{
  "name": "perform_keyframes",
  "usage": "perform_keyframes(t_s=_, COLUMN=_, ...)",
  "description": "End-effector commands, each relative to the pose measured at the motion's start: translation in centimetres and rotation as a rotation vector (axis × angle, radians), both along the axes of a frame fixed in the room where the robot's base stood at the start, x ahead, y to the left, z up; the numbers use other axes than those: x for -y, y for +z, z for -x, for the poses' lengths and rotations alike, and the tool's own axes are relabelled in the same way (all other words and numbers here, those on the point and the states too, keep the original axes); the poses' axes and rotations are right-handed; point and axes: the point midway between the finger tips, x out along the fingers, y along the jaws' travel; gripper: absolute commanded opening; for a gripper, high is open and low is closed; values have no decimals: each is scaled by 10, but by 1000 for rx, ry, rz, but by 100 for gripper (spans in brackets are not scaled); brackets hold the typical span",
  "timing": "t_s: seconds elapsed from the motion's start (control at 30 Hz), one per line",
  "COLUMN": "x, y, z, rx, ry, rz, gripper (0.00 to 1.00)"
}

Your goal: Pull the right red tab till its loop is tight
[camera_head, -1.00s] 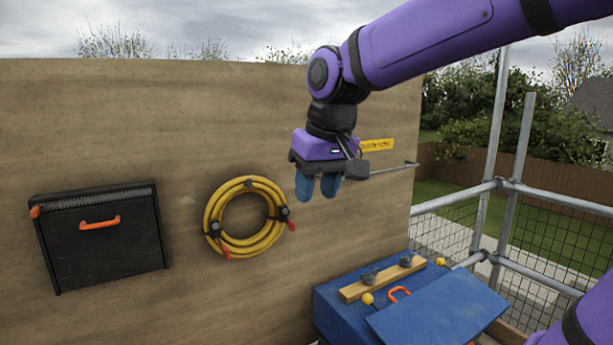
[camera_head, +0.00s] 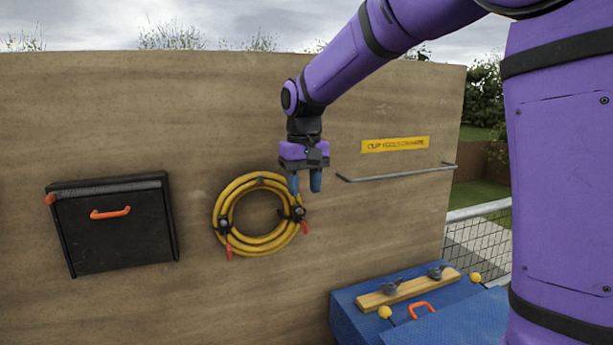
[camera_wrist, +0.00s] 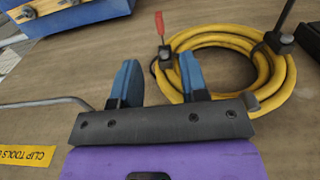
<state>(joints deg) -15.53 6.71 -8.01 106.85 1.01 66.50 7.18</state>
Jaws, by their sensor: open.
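A coil of yellow hose (camera_head: 238,235) hangs on the wooden wall, held by two black loops, each with a red tab. The right red tab (camera_head: 305,227) hangs below the right black loop (camera_head: 298,212). The left red tab (camera_head: 229,253) hangs from the left loop (camera_head: 223,224). My gripper (camera_head: 305,184) is open and empty, fingers down, just above the right loop. In the wrist view a red tab (camera_wrist: 159,24) stands out from its black loop (camera_wrist: 165,58), beyond and roughly between my fingertips (camera_wrist: 158,66), apart from them. Whether the loop is tight cannot be told.
A black case (camera_head: 118,234) with an orange handle hangs at left. A metal rail (camera_head: 400,173) under a yellow sign (camera_head: 395,145) juts out right of my gripper. A blue box (camera_head: 350,319) with a wooden strip (camera_head: 375,299) stands below right. The wall below the coil is clear.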

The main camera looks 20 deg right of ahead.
Motion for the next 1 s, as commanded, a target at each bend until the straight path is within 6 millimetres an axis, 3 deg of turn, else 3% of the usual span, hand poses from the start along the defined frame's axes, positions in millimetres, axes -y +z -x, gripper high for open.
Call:
perform_keyframes(t_s=0.3, x=0, y=-54, z=1, rx=-4, ry=1, rz=1, gripper=40)
perform_keyframes(t_s=0.5, x=0, y=-77, z=1, rx=-2, ry=1, rz=1, gripper=40)
perform_keyframes(t_s=0.97, x=0, y=-87, z=1, rx=0, ry=0, rz=0, gripper=40)
perform_keyframes(t_s=1.0, x=0, y=-87, z=1, rx=0, ry=0, rz=0, gripper=34)
